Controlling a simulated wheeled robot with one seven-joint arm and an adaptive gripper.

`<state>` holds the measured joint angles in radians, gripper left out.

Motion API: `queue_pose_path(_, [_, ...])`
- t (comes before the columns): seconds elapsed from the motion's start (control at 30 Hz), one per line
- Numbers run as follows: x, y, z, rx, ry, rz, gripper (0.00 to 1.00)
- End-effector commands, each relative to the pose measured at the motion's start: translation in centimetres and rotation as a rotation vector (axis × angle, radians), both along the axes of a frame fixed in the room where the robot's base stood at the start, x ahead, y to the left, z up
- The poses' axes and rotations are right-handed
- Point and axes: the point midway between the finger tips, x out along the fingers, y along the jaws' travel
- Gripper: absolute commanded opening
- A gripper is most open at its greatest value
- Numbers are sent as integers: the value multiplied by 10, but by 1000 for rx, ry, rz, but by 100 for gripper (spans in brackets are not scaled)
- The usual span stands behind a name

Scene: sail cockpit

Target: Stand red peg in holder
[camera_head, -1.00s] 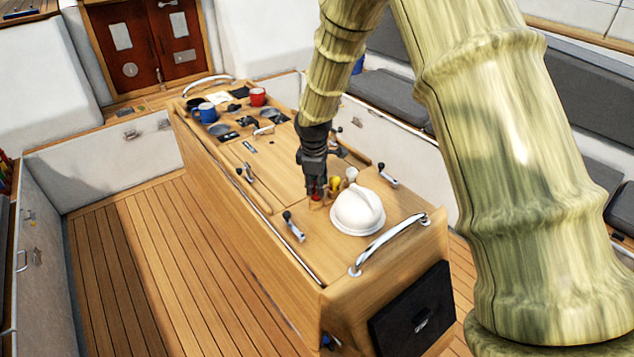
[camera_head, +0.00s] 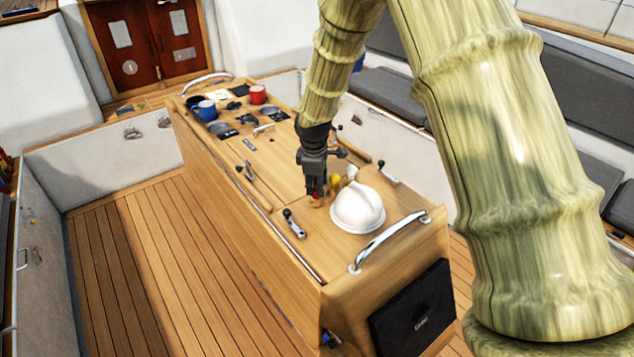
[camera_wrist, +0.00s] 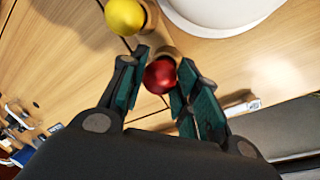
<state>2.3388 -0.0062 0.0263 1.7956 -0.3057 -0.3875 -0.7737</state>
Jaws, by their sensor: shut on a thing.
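The red peg (camera_wrist: 160,76) is between the fingers of my gripper (camera_wrist: 158,92) in the wrist view, its round red top toward the camera. My gripper (camera_head: 316,192) is shut on it, low over the wooden cockpit table, and a bit of red shows at the fingertips in the head view. A wooden piece (camera_wrist: 171,54) shows just beyond the red top; I cannot tell if it is the holder or how the peg sits in it. A yellow-topped peg (camera_wrist: 125,15) stands close by in a wooden piece.
A white domed object (camera_head: 358,207) stands just right of my gripper on the table (camera_head: 270,180). Winch handles (camera_head: 293,224) and a steel rail (camera_head: 390,240) are near. A blue mug (camera_head: 205,111) and a red mug (camera_head: 258,95) stand at the far end.

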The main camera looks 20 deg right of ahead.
Motion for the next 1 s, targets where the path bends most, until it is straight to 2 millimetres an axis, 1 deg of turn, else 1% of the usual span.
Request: queue_pose_path(1.0, [0,0,-7,0,0,0,11])
